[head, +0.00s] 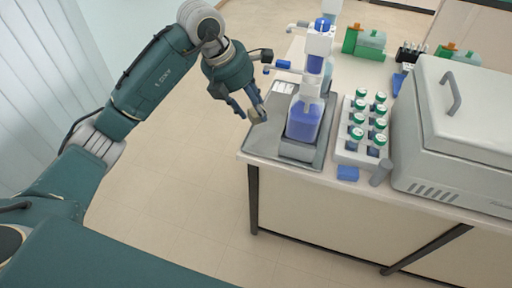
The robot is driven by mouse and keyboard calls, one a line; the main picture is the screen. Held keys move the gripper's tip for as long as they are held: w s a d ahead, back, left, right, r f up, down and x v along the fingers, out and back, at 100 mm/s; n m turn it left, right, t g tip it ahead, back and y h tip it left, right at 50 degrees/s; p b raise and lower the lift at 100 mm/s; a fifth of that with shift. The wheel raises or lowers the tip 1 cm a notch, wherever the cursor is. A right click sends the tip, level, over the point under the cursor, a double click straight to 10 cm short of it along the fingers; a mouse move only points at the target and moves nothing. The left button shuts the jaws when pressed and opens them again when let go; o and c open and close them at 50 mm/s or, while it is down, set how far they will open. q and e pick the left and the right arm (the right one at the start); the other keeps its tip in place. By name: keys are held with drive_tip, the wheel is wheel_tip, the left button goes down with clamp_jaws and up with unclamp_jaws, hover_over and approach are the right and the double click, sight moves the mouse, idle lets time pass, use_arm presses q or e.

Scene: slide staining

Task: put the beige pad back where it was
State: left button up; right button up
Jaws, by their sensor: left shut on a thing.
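My left gripper (248,110) is at the left edge of the bench, above the grey tray (262,150) and left of the blue-filled bottle. It is shut on a small dull beige-grey piece (258,116) at its fingertips, which looks like the beige pad. The fingers hide much of it, and I cannot tell whether it touches the tray. My right gripper is not in view.
A blue-filled bottle (304,122) stands on the tray close right of the gripper. A white rack (349,150) of green-capped vials, a blue block (347,173) and a large grey lidded machine (455,135) stand further right. Open floor lies left of the bench.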

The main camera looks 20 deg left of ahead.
sight(249, 117)
use_arm(q)
drive_tip(key=shift+s+f, duration=0.1)
drive_tip(key=shift+f, duration=0.35)
wheel_tip(249, 117, down, 4)
drive_tip(key=shift+f+p, duration=0.15)
drive_tip(key=shift+p, duration=0.75)
drive_tip(key=shift+f, duration=0.65)
wheel_tip(249, 117, down, 3)
drive_tip(key=shift+f+p, duration=0.1)
drive_tip(key=shift+p, duration=0.5)
drive_tip(key=shift+f, duration=0.15)
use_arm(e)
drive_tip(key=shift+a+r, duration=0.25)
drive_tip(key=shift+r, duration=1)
use_arm(q)
drive_tip(key=shift+f+b, duration=0.6)
drive_tip(key=shift+b, duration=0.1)
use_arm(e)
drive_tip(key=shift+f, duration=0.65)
use_arm(q)
drive_tip(key=shift+s, duration=0.15)
